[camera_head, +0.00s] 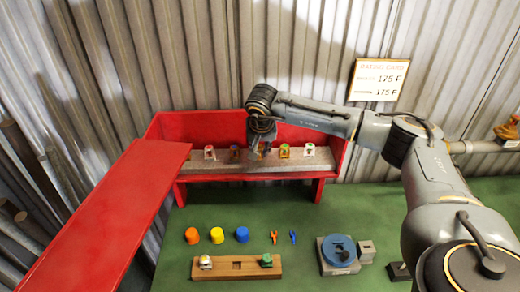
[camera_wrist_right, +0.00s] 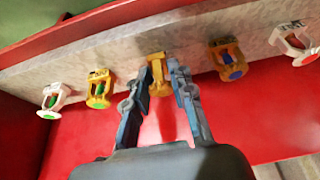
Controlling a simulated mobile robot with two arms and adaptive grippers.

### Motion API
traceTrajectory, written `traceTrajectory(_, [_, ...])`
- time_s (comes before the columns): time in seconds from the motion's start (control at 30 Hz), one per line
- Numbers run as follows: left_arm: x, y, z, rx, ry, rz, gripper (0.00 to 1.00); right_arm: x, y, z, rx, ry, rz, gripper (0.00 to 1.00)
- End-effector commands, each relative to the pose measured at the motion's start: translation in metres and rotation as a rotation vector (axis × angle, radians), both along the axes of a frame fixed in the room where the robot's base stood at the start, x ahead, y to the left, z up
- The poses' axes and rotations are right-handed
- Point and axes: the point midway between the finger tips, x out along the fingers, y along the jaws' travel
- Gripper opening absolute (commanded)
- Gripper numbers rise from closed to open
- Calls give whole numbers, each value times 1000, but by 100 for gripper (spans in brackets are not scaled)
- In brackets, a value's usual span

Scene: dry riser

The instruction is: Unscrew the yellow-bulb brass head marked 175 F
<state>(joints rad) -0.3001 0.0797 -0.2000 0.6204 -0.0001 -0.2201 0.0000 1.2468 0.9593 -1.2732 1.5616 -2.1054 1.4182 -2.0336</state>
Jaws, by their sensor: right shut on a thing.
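A red box (camera_head: 230,122) against the wall holds a grey ledge (camera_head: 190,168) with a row of sprinkler heads. My right gripper (camera_head: 262,150) reaches into the box from above. In the wrist view its two fingers (camera_wrist_right: 160,82) are closed on the sides of the middle brass head (camera_wrist_right: 157,70), which sits at the ledge. Its bulb colour and marking cannot be made out. Beside it are a brass head with a blue bulb (camera_wrist_right: 232,67) and a brass head with a green bulb (camera_wrist_right: 98,90). My left gripper is out of view.
White heads (camera_wrist_right: 54,98) (camera_wrist_right: 296,45) stand at the row's ends. A red panel (camera_head: 110,220) sticks out at left. Coloured caps (camera_head: 217,235), a wooden block with heads (camera_head: 240,277) and a blue round fixture (camera_head: 338,250) stand on the green table. A wall sign (camera_head: 378,80) reads 175 F.

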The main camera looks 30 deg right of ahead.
Motion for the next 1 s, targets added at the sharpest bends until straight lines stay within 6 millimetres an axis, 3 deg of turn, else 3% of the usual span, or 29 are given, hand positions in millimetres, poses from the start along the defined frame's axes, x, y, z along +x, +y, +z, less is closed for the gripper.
traceTrajectory(0.33, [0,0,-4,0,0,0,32,-1,-1,-1,6,0,403,0])
traceTrajectory(0.67, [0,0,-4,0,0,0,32,-1,-1,-1,4,1,468,0])
traceTrajectory(0.7, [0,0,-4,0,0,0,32,-1,-1,-1,4,1,468,27])
traceTrajectory(0.8, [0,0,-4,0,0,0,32,-1,-1,-1,4,1,467,47])
traceTrajectory(0.83, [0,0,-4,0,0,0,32,-1,-1,0,4,1,467,51])
traceTrajectory(1.0, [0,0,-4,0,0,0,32,-1,-1,0,3,0,465,51])
